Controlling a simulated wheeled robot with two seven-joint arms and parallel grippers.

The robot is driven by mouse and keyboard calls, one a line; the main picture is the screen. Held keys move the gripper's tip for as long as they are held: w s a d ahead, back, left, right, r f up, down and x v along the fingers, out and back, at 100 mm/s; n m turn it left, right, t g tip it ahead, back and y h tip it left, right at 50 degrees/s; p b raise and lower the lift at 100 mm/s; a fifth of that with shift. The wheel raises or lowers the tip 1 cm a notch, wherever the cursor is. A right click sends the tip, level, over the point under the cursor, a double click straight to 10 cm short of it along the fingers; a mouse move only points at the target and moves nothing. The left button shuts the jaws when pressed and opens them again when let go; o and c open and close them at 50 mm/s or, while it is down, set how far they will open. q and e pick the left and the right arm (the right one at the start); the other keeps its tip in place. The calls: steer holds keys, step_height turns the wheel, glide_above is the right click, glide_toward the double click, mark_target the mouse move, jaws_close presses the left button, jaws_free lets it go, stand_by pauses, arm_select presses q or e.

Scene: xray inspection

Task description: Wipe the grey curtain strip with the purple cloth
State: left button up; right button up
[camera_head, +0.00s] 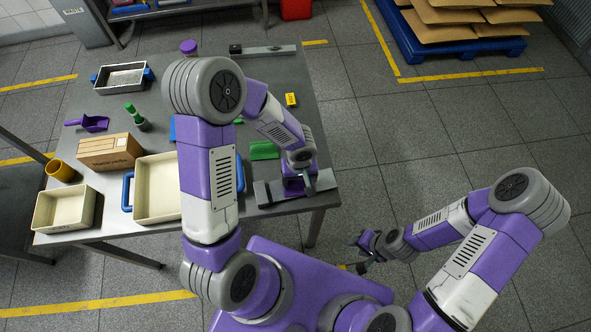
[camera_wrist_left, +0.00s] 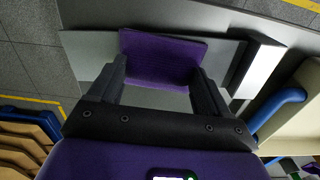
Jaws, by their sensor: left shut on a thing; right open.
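The purple cloth (camera_wrist_left: 163,58) is a flat folded piece between the fingertips of my left gripper (camera_wrist_left: 158,78). In the head view, my left gripper (camera_head: 305,182) is low over the grey curtain strip (camera_head: 277,190) at the table's near right edge. The strip also shows in the wrist view (camera_wrist_left: 92,56), lying flat behind the cloth. The cloth covers part of the strip; I cannot tell if they touch. My right gripper (camera_head: 359,255) is open and empty, off the table over the floor.
A metal bar (camera_head: 262,194) lies across the strip's left end. A cream tray with blue handles (camera_head: 157,214) stands to its left. A green object (camera_head: 264,150) and a small yellow block (camera_head: 291,100) lie beyond. A cardboard box (camera_head: 110,152) stands farther left.

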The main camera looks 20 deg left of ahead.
arm_select(q)
step_height(320, 180, up, 3)
steer(key=shift+f+p, duration=0.15)
steer(key=shift+p, duration=0.5)
steer(key=shift+r+p, duration=0.45)
steer(key=shift+r, duration=0.3)
steer(key=shift+r+p, duration=1.25)
steer(key=shift+r, duration=0.7)
steer(key=shift+f, duration=0.1)
